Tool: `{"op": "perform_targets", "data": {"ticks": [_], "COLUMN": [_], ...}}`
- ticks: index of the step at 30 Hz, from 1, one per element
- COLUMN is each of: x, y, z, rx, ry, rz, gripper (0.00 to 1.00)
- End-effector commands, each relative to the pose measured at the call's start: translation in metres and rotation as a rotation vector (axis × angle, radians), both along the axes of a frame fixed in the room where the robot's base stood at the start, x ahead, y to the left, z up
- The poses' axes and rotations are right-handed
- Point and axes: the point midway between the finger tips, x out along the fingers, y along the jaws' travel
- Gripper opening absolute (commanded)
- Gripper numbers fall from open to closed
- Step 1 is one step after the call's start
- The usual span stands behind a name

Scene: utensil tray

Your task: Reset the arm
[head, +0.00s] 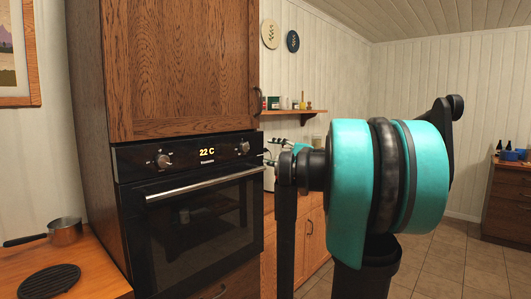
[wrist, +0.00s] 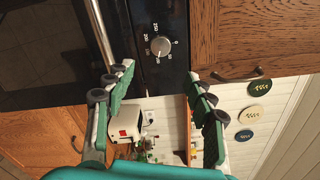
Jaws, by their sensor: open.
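My gripper (wrist: 162,82) is open in the wrist view, its two green-padded fingers spread wide with nothing between them. Beyond the fingers are an oven control knob (wrist: 160,46) and, farther back, the counter area. In the head view my teal and black arm fills the middle right. A small part of the gripper (head: 288,144) shows just left of the arm, in front of the far counter and right of the oven. The arm hides the rest of it.
The built-in oven (head: 200,205) sits in a tall wooden cabinet (head: 185,65) left of my arm. A wooden counter (head: 95,275) with a saucepan (head: 65,232) and a black trivet (head: 48,281) is at lower left. Tiled floor (head: 440,262) is open at right.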

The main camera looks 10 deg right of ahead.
Motion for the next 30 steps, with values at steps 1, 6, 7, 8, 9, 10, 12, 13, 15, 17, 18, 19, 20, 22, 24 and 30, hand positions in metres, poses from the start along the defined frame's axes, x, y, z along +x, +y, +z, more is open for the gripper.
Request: {"op": "perform_targets", "data": {"ticks": [1,6,7,8,9,10,12,13,15,17,18,19,20,22,24,30], "x": [-0.002,-0.002,-0.002,-0.002,-0.002,-0.002,-0.004,-0.005,-0.012,-0.021,-0.029,-0.036,-0.045,-0.066,-0.089,-0.166], "y": [-0.001,-0.001,-0.001,-0.001,-0.001,-0.001,0.002,0.005,0.016,0.029,0.040,0.048,0.056,0.072,0.085,0.100], "z": [0.000,0.000,0.000,0.000,0.000,0.000,-0.004,-0.008,-0.026,-0.049,-0.069,-0.085,-0.103,-0.144,-0.186,-0.300], "rx": [0.000,0.000,0.000,0.000,0.000,0.000,-0.012,-0.024,-0.076,-0.144,-0.204,-0.252,-0.304,-0.432,-0.561,-0.948], "ry": [0.000,0.000,0.000,0.000,0.000,0.000,0.003,0.006,0.018,0.035,0.048,0.057,0.068,0.092,0.112,0.164], "rz": [0.000,0.001,0.001,0.001,0.001,0.001,0.006,0.010,0.028,0.053,0.075,0.093,0.113,0.161,0.211,0.370], "gripper": [0.55,0.55,0.55,0.55,0.55,0.55,0.55,0.55,0.55,0.55,0.55,0.55,0.55,0.55,0.55,0.55]}}
